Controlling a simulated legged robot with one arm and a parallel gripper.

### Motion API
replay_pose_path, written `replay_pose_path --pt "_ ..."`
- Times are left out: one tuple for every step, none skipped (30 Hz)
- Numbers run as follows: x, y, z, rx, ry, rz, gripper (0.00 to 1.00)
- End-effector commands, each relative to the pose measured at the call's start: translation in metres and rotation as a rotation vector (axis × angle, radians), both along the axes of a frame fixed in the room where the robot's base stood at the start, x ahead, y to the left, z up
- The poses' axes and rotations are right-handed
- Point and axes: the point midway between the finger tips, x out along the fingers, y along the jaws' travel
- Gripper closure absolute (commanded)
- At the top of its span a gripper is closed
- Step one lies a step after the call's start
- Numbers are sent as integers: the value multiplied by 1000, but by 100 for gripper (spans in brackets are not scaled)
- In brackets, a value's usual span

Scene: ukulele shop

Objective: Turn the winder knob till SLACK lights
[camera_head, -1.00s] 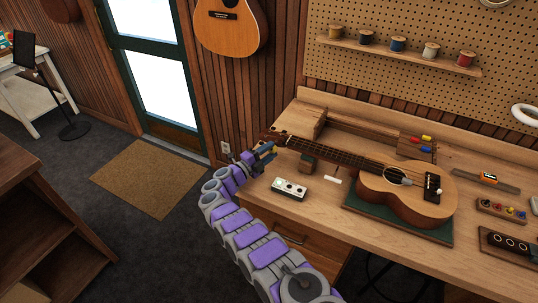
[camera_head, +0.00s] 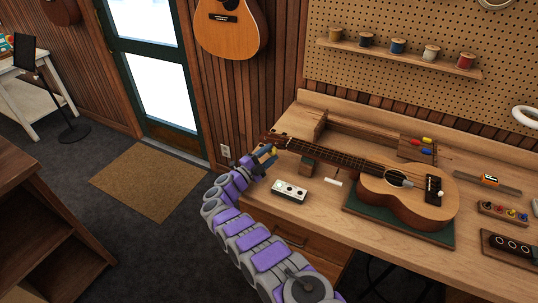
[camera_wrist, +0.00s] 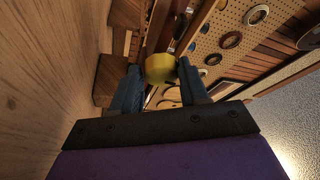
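The ukulele (camera_head: 395,190) lies face up on a green mat on the workbench, its neck pointing left to the headstock (camera_head: 277,138). My gripper (camera_head: 264,155) is at the headstock end, over the bench's left edge. In the wrist view, a yellow knob (camera_wrist: 161,69), seemingly the winder knob, sits between my two blue fingertips (camera_wrist: 160,72). The fingers are close on both sides of it; whether they press on it is unclear. A small white box (camera_head: 289,191) with round dark marks and a greenish left end lies right of my gripper. Its lettering is too small to read.
A wooden neck support (camera_head: 307,167) and a small white-handled tool (camera_head: 333,182) lie near the neck. A rack of coloured-handled tools (camera_head: 416,149) stands behind. The pegboard wall (camera_head: 400,80) rises behind the bench. The floor left of the bench is open.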

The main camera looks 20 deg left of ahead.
Motion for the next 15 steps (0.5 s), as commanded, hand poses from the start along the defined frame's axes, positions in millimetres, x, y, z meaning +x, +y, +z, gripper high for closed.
replay_pose_path --pt "-1 1 -3 -2 5 2 54" --pt "-1 1 -3 -2 4 1 51" --pt "-1 1 -2 -1 3 1 51" --pt "-1 0 -2 -1 2 0 51" --pt "-1 0 -1 -1 0 0 51" --pt "-1 -1 0 0 0 0 51" --pt "-1 -1 0 1 -1 -1 51" --pt "-1 -2 1 2 -1 -1 51" --pt "-1 -2 2 3 -2 -1 51" --pt "-1 -3 3 4 -3 -1 51" --pt "-1 -3 4 3 -4 -2 51" --pt "-1 -3 6 3 -4 -2 51" --pt "0 -3 9 3 -4 -2 51" --pt "0 -3 12 3 -4 -2 51" --pt "0 -2 18 2 -3 -2 51"
